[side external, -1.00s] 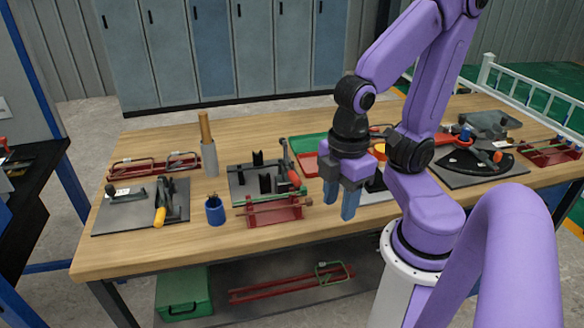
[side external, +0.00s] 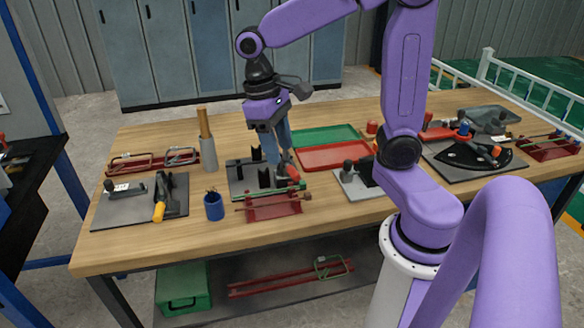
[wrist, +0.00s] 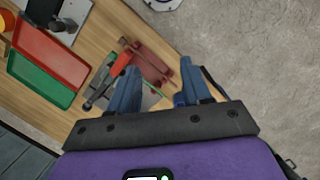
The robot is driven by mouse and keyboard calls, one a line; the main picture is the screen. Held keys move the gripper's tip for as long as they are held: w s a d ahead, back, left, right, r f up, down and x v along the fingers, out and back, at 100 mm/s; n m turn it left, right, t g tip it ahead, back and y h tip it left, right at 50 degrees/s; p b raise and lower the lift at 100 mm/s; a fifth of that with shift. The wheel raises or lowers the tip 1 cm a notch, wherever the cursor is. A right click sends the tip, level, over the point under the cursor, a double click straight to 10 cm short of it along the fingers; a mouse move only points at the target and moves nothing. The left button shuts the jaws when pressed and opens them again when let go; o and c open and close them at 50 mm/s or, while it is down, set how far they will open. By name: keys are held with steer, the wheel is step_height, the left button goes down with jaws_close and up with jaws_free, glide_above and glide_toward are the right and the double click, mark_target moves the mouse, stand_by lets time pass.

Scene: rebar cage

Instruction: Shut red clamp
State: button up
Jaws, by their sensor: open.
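The red clamp is a toggle clamp with a red handle (side external: 291,172), on a grey plate (side external: 236,185) with black V-blocks near the middle of the bench. In the wrist view its red handle (wrist: 122,63) shows just beyond the tip of the left-hand finger. My gripper (side external: 280,150) is above the clamp, pointing down, and hides part of its lever. In the wrist view the blue fingers (wrist: 160,78) are apart with nothing held between them. I cannot tell whether a finger touches the handle.
A red rack (side external: 272,207) with rods stands in front of the plate. A blue cup (side external: 213,207) and a grey holder (side external: 208,153) are to the left, near a yellow-handled clamp (side external: 160,210). Red (side external: 335,157) and green (side external: 325,137) trays lie to the right and behind.

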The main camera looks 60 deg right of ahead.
steer(key=w+d+r+m+g, duration=0.1)
steer(key=w+d+m, duration=0.4)
steer(key=w, duration=0.1)
steer(key=m+g+y, duration=0.1)
steer(key=m+y, duration=0.1)
steer(key=m, duration=0.3)
glide_toward(293, 170)
steer(key=x, duration=0.9)
steer(key=shift+s+a+f, duration=0.1)
steer(key=shift+f, duration=0.05)
jaws_close()
